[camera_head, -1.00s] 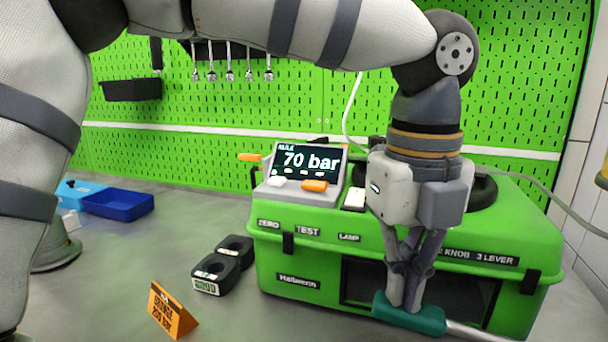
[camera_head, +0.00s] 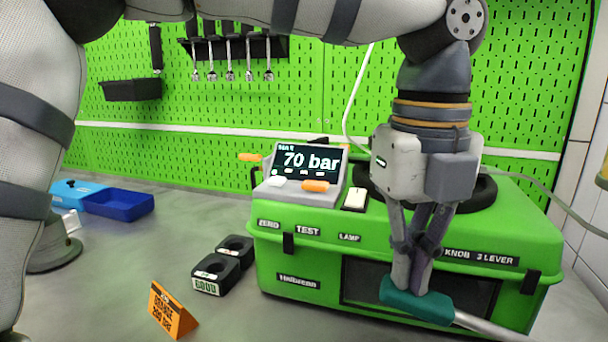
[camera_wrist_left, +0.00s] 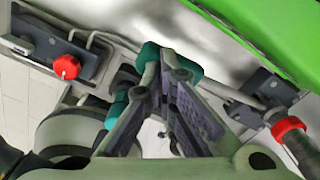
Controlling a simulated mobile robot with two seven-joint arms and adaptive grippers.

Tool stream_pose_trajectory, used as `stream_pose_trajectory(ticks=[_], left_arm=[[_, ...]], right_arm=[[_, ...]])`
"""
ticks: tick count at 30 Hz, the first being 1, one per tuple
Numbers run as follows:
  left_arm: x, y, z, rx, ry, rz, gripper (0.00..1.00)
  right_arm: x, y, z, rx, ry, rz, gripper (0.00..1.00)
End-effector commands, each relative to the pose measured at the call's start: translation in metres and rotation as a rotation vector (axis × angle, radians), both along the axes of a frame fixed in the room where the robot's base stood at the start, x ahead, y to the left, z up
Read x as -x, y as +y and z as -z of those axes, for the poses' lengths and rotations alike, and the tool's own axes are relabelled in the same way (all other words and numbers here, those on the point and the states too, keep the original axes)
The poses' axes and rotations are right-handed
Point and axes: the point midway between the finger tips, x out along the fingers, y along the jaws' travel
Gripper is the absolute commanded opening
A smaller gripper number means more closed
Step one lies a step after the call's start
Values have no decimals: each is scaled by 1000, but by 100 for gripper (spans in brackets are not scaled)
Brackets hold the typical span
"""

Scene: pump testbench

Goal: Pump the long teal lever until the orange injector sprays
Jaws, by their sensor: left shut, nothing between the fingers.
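The long lever's teal grip (camera_head: 417,303) shows in front of the green test case, with its metal rod running off to the lower right. My left gripper (camera_head: 408,288) points down with its fingers shut and empty, the tips at the top of the teal grip. In the left wrist view the shut fingers (camera_wrist_left: 172,62) reach toward the teal grip (camera_wrist_left: 150,58). The display (camera_head: 308,161) on the case reads 70 bar. I cannot make out the orange injector or any spray. My right gripper is not in view.
The green case (camera_head: 400,235) fills the right of the bench. Black holders (camera_head: 223,265) and an orange sign (camera_head: 171,311) stand on the bench to its left. A blue tray (camera_head: 119,204) is at the far left. A red knob (camera_wrist_left: 66,67) shows in the left wrist view.

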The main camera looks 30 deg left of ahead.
Motion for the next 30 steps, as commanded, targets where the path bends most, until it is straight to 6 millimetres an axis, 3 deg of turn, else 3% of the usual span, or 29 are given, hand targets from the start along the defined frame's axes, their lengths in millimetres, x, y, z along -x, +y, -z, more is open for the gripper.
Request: stream_pose_trajectory(ticks=[30], left_arm=[[2, 7, 57, 0, 3, 0, 0]], right_arm=[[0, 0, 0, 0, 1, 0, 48]])
